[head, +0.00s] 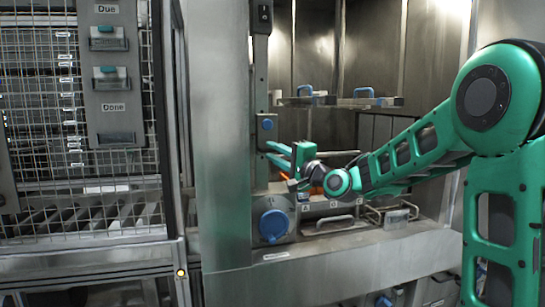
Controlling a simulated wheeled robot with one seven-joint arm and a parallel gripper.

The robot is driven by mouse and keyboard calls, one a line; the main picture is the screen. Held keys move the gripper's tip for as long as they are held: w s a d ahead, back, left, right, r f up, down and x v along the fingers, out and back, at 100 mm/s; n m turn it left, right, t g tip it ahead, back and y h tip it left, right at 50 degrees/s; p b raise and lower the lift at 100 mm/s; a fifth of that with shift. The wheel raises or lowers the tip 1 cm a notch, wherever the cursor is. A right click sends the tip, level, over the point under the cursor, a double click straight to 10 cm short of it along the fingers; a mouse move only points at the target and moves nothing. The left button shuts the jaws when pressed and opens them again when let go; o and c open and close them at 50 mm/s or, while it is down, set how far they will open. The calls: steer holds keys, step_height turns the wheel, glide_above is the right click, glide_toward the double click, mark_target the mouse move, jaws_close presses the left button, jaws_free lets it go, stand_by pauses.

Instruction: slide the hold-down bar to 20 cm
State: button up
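My gripper (270,152) reaches in from the right, with its green fingers pointing left at an upright metal rail (260,75). The two fingers look spread, one above the other, and I see nothing clearly held between them. The rail carries a blue knob (267,124) just above the fingers and a dark block (263,15) at its top. A thin horizontal bar (337,153) runs right from behind the gripper; I cannot tell for sure whether it is the hold-down bar. No scale can be read. Contact between fingers and rail cannot be told.
A large blue dial (274,226) sits below the gripper. Blue-handled pieces (363,92) stand on a shelf behind. A metal handle (334,223) and wire rack (392,214) are at the ledge. A steel post (222,140) and mesh cage (45,130) stand left.

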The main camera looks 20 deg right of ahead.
jaws_close()
steer(key=shift+f, duration=0.45)
steer(key=shift+o, duration=1.8)
jaws_free()
steer(key=shift+r, duration=0.1)
steer(key=v, duration=1)
steer(key=shift+s+d, duration=0.15)
steer(key=shift+s, duration=0.15)
